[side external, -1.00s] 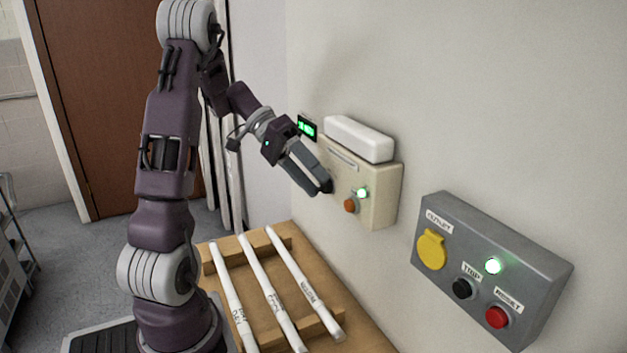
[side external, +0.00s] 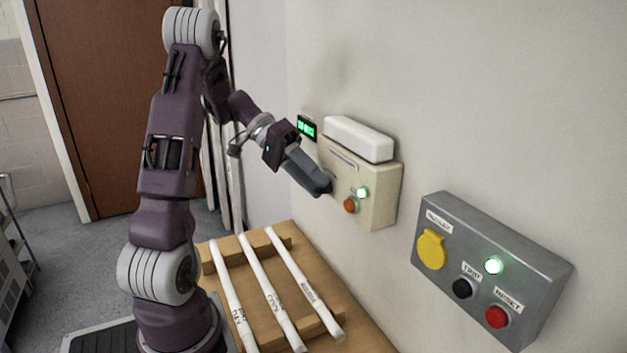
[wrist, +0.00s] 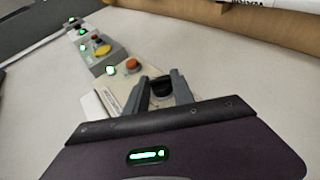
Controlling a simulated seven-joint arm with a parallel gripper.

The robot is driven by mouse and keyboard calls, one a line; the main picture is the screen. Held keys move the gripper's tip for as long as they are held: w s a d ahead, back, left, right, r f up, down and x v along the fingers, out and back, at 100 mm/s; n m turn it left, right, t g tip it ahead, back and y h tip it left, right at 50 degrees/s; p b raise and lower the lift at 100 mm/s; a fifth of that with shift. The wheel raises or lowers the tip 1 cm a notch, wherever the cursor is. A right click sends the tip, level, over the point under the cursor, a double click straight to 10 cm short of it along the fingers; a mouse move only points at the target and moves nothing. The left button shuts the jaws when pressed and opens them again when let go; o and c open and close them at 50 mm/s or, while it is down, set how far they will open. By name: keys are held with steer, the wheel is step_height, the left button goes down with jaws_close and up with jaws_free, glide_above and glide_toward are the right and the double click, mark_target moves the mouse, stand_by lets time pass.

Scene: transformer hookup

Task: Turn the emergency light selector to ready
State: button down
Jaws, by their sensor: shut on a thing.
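The emergency light unit is a beige box (side external: 381,203) on the wall with a white lamp cover (side external: 358,138) on top, a lit green lamp (side external: 362,192) and an orange button (side external: 351,205). My gripper (side external: 326,188) is at the left part of the box's front. In the wrist view my gripper (wrist: 162,88) has its two fingers on either side of a dark round selector knob (wrist: 161,87), shut on it.
Several labelled white tubes (side external: 270,291) lie on a wooden rack below. A small green display (side external: 306,127) is behind the beige box.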

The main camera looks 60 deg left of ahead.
mark_target(317, 187)
steer(key=h, duration=0.2)
steer(key=n+t+h, duration=0.1)
steer(key=h, duration=0.1)
steer(key=f+n+h, duration=0.1)
steer(key=h, duration=0.1)
steer(key=shift+a, duration=0.15)
steer(key=shift+t, duration=0.3)
stand_by(0.4)
steer(key=c, duration=1.1)
jaws_free()
steer(key=shift+a, duration=0.1)
steer(key=v, duration=0.3)
steer(key=shift+s+f, duration=0.1)
step_height(317, 187, up, 7)
steer(key=shift+r, duration=0.1)
